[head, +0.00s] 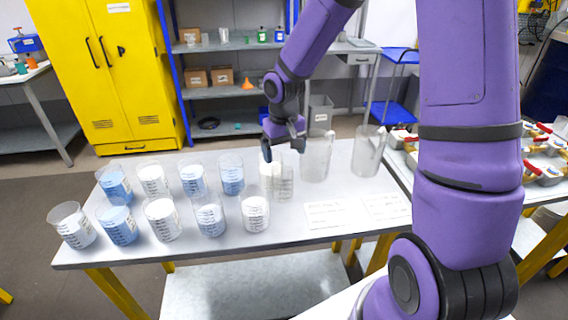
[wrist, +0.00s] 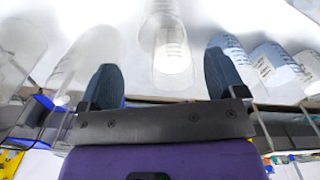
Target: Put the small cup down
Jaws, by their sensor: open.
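My gripper (head: 284,148) is open above the far middle of the grey table (head: 180,248), pointing down. The wrist view shows its two dark fingers (wrist: 164,85) spread apart, with a clear gap between them. A small clear cup with white contents (head: 270,172) stands upright just below the gripper in the head view. Another clear cup (head: 284,187) overlaps it in front. In the wrist view, a clear cup with white contents (wrist: 172,52) shows in the gap ahead of the fingers, touching neither. I cannot tell which of the two cups this is.
Several cups with blue or white contents (head: 122,226) crowd the table's left half. Two large clear jugs (head: 316,160) (head: 368,150) stand close on the right. White label sheets (head: 336,214) lie at the front right. A tray table (head: 540,155) stands beyond.

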